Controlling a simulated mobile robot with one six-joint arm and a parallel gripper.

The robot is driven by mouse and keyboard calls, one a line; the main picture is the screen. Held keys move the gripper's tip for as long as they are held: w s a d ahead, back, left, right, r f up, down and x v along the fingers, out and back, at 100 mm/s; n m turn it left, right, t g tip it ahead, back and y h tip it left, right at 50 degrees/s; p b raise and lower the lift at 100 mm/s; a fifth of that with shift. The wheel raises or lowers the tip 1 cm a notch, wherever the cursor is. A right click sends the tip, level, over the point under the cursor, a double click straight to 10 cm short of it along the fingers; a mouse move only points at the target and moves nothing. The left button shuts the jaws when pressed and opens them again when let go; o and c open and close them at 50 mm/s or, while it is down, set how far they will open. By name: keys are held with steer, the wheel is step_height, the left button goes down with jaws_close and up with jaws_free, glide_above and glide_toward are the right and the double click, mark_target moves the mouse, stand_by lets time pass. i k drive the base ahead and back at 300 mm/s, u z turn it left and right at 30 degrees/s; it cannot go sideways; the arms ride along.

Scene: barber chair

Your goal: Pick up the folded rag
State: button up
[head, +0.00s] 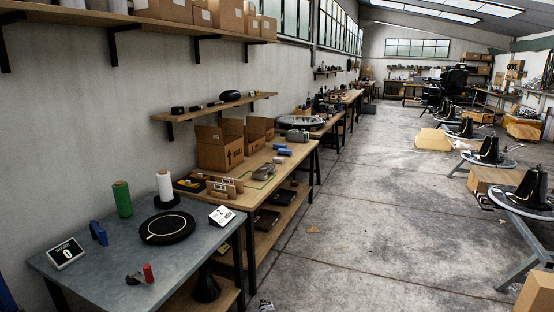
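I cannot clearly make out a folded rag in the head view. A flat tan scrap (313,229) lies on the concrete floor, and a small crumpled black-and-white item (266,305) is at the bottom edge of the picture. Neither can be told as a rag. My gripper is not in view.
A grey-topped table (120,255) at front left holds a green spool (122,199), a white spool (165,187) and a round black disc (167,228). Round black-based units (529,190) line the right. The concrete aisle (375,200) between is mostly clear.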

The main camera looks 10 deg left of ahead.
mark_target(276, 159)
steer(key=u, duration=0.2)
steer(key=i, duration=1.65)
steer(key=u, duration=0.2)
steer(key=i, duration=1.4)
steer(key=u, duration=0.15)
